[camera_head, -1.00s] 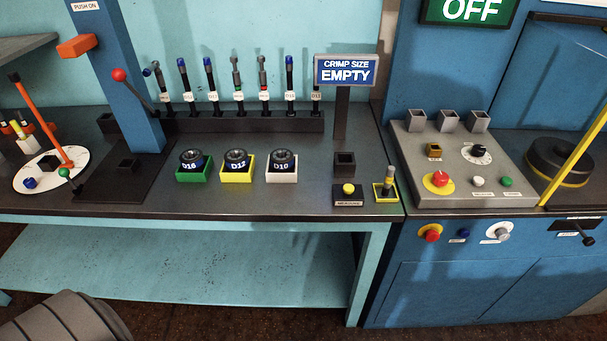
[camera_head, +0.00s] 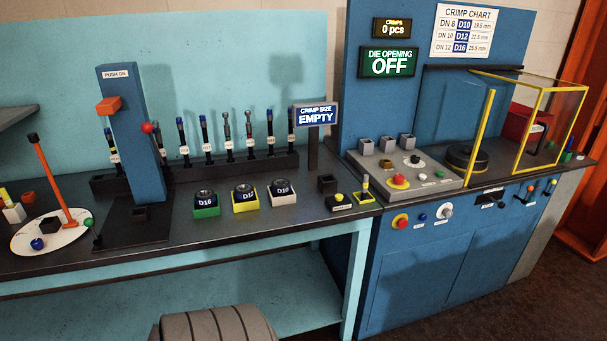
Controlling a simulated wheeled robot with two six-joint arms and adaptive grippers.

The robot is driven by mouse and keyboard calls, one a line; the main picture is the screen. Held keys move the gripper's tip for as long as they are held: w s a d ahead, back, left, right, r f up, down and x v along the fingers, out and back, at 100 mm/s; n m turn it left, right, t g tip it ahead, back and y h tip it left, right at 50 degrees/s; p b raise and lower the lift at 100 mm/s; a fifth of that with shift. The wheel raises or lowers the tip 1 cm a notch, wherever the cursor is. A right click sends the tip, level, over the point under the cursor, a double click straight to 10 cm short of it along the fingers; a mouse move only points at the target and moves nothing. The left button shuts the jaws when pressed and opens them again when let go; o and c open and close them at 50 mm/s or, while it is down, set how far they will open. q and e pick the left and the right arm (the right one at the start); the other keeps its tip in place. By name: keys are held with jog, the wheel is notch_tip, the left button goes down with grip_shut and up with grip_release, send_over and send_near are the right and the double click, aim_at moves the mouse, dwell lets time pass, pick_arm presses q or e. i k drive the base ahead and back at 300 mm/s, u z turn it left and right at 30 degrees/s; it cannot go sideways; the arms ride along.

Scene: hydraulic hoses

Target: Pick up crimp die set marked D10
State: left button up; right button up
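The crimp die set marked D10 (camera_head: 282,190) is a dark ring with a blue label, sitting in a white square holder (camera_head: 283,200) on the bench. It is the rightmost of three die sets. The D12 die set (camera_head: 244,194) sits in a yellow holder to its left. The D16 die set (camera_head: 205,201) sits in a green holder further left. Neither of my grippers shows in the head view.
A crimp size sign reading EMPTY (camera_head: 316,115) stands on a post behind the dies. A blue press column (camera_head: 131,140) rises to the left. A grey control panel (camera_head: 408,172) lies to the right. A yellow-framed guard (camera_head: 545,115) stands further right. The bench front edge (camera_head: 250,236) is clear.

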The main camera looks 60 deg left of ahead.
aim_at(279, 187)
jog(key=u, duration=0.15)
jog(key=i, duration=1.45)
jog(key=u, duration=0.45)
jog(key=i, duration=1.1)
jog(key=u, duration=1.7)
jog(key=i, duration=0.95)
jog(key=u, duration=1)
